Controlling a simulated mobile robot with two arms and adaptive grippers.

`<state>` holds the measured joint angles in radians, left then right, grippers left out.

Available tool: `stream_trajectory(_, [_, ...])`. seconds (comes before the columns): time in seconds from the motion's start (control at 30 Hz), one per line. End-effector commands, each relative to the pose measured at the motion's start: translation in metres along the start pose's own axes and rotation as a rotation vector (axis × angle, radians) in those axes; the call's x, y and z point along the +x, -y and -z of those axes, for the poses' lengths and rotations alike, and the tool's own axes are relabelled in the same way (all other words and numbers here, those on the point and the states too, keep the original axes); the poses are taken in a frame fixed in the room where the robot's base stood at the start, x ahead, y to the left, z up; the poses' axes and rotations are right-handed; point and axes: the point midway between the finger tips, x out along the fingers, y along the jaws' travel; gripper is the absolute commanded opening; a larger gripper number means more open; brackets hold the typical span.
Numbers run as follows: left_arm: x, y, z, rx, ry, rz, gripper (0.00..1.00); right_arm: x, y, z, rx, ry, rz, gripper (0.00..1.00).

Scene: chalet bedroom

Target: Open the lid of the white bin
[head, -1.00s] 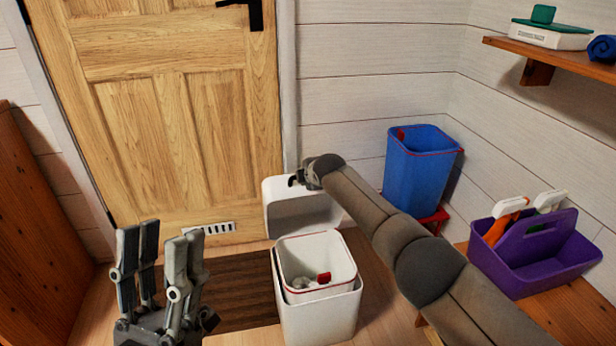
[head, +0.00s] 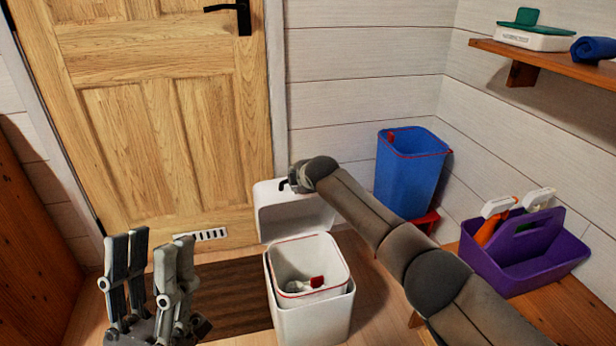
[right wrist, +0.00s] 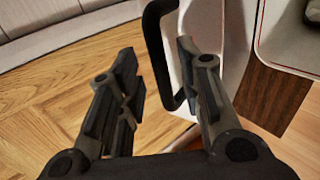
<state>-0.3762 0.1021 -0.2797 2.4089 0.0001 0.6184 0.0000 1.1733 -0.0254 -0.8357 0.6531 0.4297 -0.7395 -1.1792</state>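The white bin (head: 312,324) stands on the floor in the head view, its mouth uncovered. Its white lid (head: 268,228) is raised and stands roughly upright behind the mouth, toward the door. My right gripper (head: 292,181) is at the lid's upper edge, mostly hidden by its own wrist. In the right wrist view, my right gripper (right wrist: 158,75) is open, with the lid's black handle (right wrist: 156,50) between its fingers. The right finger is inside the handle loop, and a gap shows to the left finger. My left gripper (head: 148,265) is open and empty at the lower left.
Inside the bin is a white liner with a red rim (head: 322,252) and a little rubbish. A blue bin (head: 407,180) stands in the corner. A purple caddy (head: 540,262) with bottles is at the right. A wooden door (head: 165,130) and brown mat (head: 232,285) are behind.

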Motion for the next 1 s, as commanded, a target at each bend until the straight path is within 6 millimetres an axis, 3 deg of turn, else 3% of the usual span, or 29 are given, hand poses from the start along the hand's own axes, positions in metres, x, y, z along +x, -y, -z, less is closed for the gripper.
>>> stream_trajectory(1.0, [0.000,0.000,0.000,0.000,0.000,0.000,0.40,-0.099,-0.001,0.000,-0.002,0.001,-0.006,0.34])
